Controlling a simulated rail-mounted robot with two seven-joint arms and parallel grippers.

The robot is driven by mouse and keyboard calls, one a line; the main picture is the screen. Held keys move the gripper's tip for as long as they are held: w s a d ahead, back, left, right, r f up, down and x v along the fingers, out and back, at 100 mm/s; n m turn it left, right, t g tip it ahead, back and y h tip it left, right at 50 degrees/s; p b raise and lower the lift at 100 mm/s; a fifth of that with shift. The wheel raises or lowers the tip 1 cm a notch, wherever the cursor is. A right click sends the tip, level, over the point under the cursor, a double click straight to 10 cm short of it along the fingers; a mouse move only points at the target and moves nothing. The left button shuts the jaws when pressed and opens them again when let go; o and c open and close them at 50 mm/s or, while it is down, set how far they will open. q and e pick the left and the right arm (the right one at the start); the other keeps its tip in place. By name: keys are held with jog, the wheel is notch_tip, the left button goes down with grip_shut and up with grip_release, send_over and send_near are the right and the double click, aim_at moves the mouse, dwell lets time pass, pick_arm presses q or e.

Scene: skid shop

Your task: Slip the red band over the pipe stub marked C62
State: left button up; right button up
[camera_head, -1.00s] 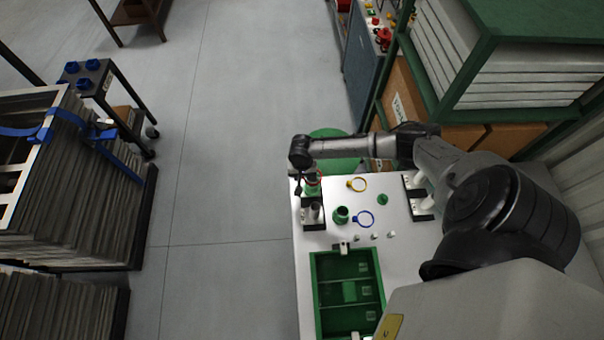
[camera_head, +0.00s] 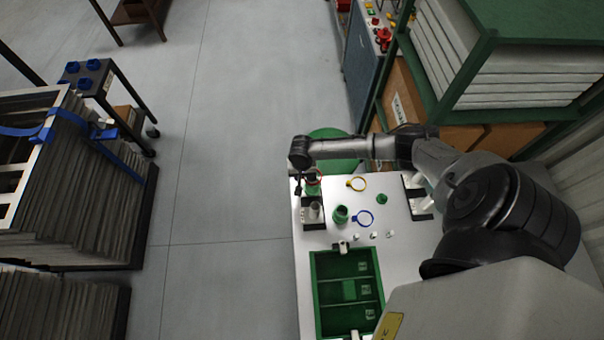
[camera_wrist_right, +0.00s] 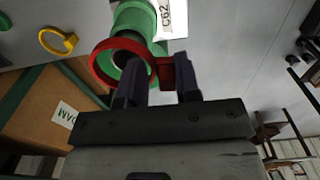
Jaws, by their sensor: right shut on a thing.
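The red band (camera_wrist_right: 97,61) is a ring with a side tab, and my right gripper (camera_wrist_right: 161,80) is shut on the tab. In the right wrist view the band lies across the open end of the green pipe stub (camera_wrist_right: 140,20), whose label reads C62. The stub's dark mouth shows inside the ring. I cannot tell whether the band is around the stub's end or just in front of it. In the head view the band (camera_head: 317,172) is small at the table's far left corner, beside my right gripper (camera_head: 299,187). My left gripper is not in view.
On the white table (camera_head: 400,255) lie a yellow ring (camera_head: 357,184), a blue ring (camera_head: 364,218), another green stub (camera_head: 340,215) and several small white pieces. A green divided tray (camera_head: 347,290) is at the front. A green-framed rack (camera_head: 450,100) stands behind at right.

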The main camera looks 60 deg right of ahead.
jog(key=shift+p, duration=0.4)
dwell(0.8)
jog(key=shift+f, duration=0.5)
jog(key=shift+f, duration=0.2)
dwell(0.3)
dwell(0.5)
jog(key=shift+p, duration=0.3)
jog(key=shift+p, duration=0.3)
dwell(0.6)
dwell(0.7)
